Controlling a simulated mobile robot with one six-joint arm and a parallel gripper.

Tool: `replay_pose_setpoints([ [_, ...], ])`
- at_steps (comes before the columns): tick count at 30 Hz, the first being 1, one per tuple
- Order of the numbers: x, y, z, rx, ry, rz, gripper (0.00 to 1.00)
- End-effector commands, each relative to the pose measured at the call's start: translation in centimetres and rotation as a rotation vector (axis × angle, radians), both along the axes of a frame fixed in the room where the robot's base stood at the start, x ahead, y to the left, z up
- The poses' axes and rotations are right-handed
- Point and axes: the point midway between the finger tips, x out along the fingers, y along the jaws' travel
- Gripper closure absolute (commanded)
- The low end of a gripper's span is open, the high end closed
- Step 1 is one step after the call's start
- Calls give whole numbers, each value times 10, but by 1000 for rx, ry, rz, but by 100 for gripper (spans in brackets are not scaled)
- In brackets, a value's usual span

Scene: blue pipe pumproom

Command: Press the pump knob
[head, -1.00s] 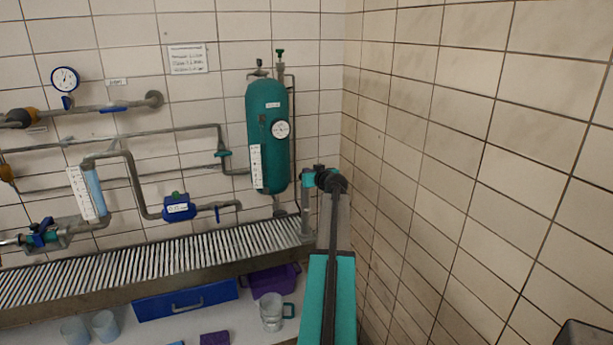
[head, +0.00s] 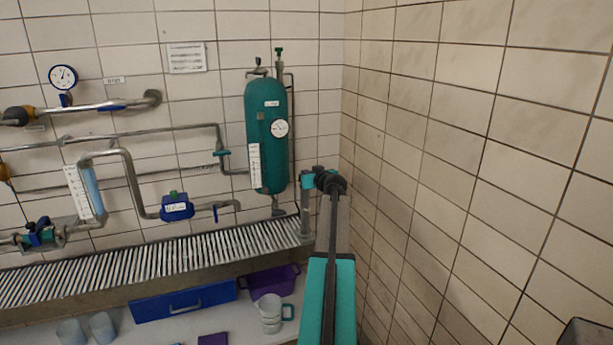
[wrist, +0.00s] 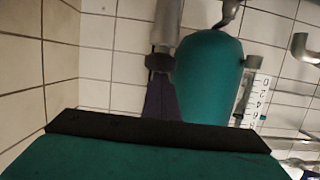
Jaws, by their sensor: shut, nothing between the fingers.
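A small green knob (head: 174,194) sits on top of the blue pump box (head: 177,208) with a white label, in the pipework at the left in the head view. My arm reaches up in front of the corner, to the right of the green tank, and ends well to the right of the pump. My gripper (wrist: 158,130) shows in the wrist view as a teal body with a black front edge; it is shut and empty. Its tips are hard to make out in the head view. The knob and pump box are not seen in the wrist view.
The green tank (head: 266,135) stands left of my arm and shows upside down in the wrist view (wrist: 210,75). Below runs a slatted trough (head: 150,262). Under it are a blue drawer (head: 185,301), a purple bin (head: 272,281) and a jug (head: 270,312). A tiled wall (head: 450,150) bounds the right.

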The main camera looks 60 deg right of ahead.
Motion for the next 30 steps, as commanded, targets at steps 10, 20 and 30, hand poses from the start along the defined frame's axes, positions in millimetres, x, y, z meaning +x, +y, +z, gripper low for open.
replay_pose_setpoints([
  [10,-4,8,36,-1,-4,2,100],
  [20,-35,31,47,-3,-6,0,100],
  [30,-65,53,58,-5,-7,1,100],
])
